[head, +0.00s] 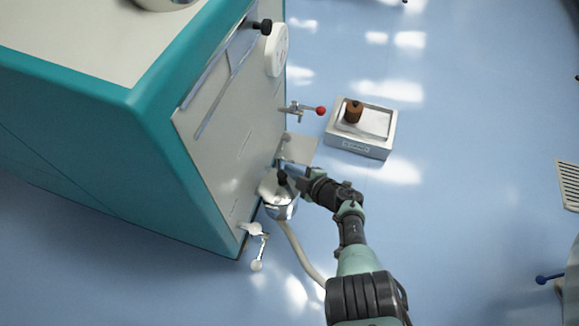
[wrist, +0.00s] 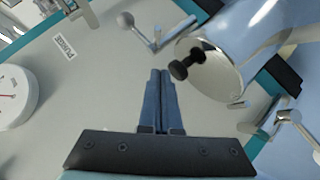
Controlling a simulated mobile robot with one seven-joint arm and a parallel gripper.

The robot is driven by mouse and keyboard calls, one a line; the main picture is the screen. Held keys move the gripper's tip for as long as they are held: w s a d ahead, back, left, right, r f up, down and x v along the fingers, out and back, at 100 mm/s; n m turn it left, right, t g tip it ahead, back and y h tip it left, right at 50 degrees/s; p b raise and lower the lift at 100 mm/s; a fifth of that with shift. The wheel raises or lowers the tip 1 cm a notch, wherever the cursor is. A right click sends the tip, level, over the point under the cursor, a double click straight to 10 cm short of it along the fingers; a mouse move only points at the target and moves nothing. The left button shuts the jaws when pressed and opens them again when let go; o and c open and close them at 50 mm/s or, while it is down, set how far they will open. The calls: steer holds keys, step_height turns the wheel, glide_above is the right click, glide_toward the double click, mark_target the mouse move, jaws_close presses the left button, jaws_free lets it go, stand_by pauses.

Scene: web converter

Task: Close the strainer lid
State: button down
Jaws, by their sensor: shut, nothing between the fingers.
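The strainer (head: 281,208) is a shiny metal pot low on the front of the teal-edged machine in the head view. In the wrist view its metal body (wrist: 245,30) is at the upper right. A round pale lid (wrist: 214,76) with a black knob (wrist: 187,65) faces the wrist camera; I cannot tell whether it sits fully on the body. My gripper (wrist: 160,72) is shut and empty, pointing at the machine's panel to the left of the lid in the wrist view. In the head view my gripper (head: 284,168) is beside the strainer and partly hides it.
A valve handle with a red ball (head: 320,110) sticks out above the strainer, and a white-knobbed lever (head: 256,265) is below it. A pale hose (head: 297,250) runs from the strainer. A grey tray (head: 382,121) holding a brown cylinder (head: 353,112) is at the right. Blue floor is open farther right.

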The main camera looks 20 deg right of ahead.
steer(key=p+v, duration=1)
steer(key=v, duration=0.2)
